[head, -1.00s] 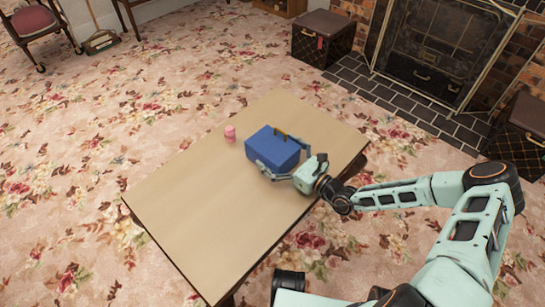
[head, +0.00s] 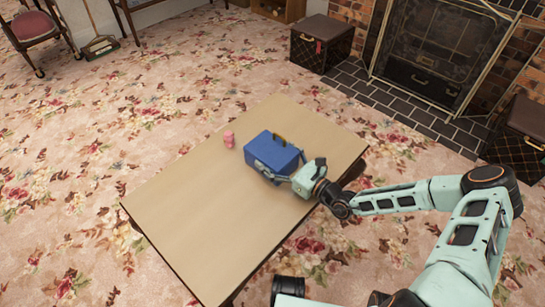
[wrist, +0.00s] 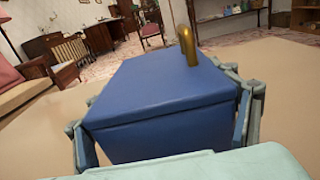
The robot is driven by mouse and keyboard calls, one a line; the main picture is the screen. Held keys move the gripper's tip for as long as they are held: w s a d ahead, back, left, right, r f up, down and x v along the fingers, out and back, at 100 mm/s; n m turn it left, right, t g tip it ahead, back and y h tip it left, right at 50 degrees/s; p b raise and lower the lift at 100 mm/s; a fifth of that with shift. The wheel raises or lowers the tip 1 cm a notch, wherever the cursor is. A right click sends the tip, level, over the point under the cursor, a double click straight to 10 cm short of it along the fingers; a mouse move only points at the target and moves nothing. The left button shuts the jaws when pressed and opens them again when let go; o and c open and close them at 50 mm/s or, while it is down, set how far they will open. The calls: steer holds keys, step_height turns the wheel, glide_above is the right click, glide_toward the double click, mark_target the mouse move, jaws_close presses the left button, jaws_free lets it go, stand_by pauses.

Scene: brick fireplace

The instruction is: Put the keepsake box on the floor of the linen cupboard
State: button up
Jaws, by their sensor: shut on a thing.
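The keepsake box, a blue box with a lid and a brass-coloured handle (head: 268,149), is on or just above the wooden table; I cannot tell whether it touches the top. My gripper (head: 277,164) is shut on it from the near right side. In the wrist view the blue box (wrist: 165,95) fills the middle, with one finger of my gripper (wrist: 165,120) along each side. Its far side and underside are hidden. I cannot make out the linen cupboard for certain in either view.
The table (head: 190,220) is mostly bare, with a small pink object (head: 229,139) just left of the box. Flowered carpet is open to the left. A dark trunk (head: 322,43) stands by the fireplace screen (head: 435,50); another trunk (head: 520,140) stands at right.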

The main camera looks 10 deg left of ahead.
steer(key=shift+r, duration=0.2)
steer(key=shift+r+p, duration=0.5)
steer(key=shift+r, duration=0.1)
steer(key=s+d+r+p, duration=0.1)
steer(key=r, duration=0.1)
steer(key=s+d+r+p, duration=0.1)
steer(key=s+r+p, duration=0.1)
steer(key=r, duration=0.1)
steer(key=s+d+r+p, duration=0.1)
steer(key=r, duration=0.2)
steer(key=shift+s+d+r, duration=0.1)
steer(key=shift+s+r, duration=0.05)
steer(key=shift+r, duration=0.1)
steer(key=s+d+r+p, duration=0.3)
steer(key=s+d, duration=0.2)
steer(key=s, duration=0.2)
steer(key=w+d+r+m+t+h, duration=0.1)
steer(key=w+d+r, duration=0.3)
steer(key=d+r, duration=0.45)
steer(key=w+d+r+t, duration=0.1)
steer(key=w+d+r, duration=0.3)
steer(key=d+r, duration=0.4)
step_height(320, 180, up, 19)
steer(key=d+m+t+h+p, duration=0.1)
steer(key=m+t+h+p, duration=0.3)
steer(key=p, duration=2.2)
steer(key=shift+s+d+r+m+t+h, duration=0.2)
steer(key=shift+m+t+h, duration=0.3)
steer(key=shift+h, duration=0.4)
steer(key=shift+s, duration=0.15)
